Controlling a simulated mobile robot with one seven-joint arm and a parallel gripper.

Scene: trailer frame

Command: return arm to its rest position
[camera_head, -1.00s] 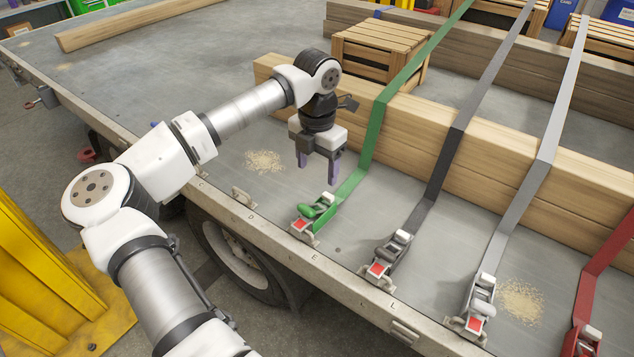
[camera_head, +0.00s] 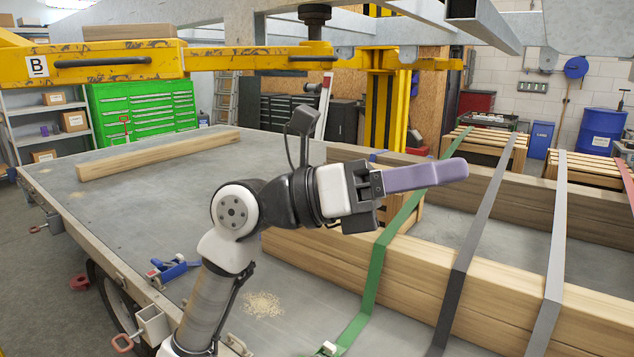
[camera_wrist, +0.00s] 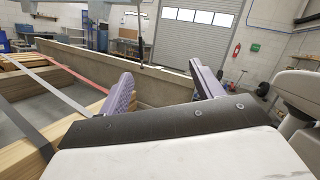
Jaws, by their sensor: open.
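My gripper (camera_head: 425,176) is raised above the trailer bed in the head view, pointing right and nearly level. In that view its purple fingers overlap, so the gap between them is hidden. In the wrist view my gripper (camera_wrist: 165,92) shows two purple fingers spread well apart with nothing between them. My arm is bent, with the forearm coming up from the bottom of the head view. The gripper touches nothing that I can see.
The trailer bed (camera_head: 120,215) carries timber beams (camera_head: 400,270) under green (camera_head: 375,275), dark grey (camera_head: 464,260) and light grey (camera_head: 556,250) straps. A yellow beam marked B (camera_head: 110,65) and grey steel profiles hang overhead. A blue ratchet (camera_head: 170,268) lies at the left edge.

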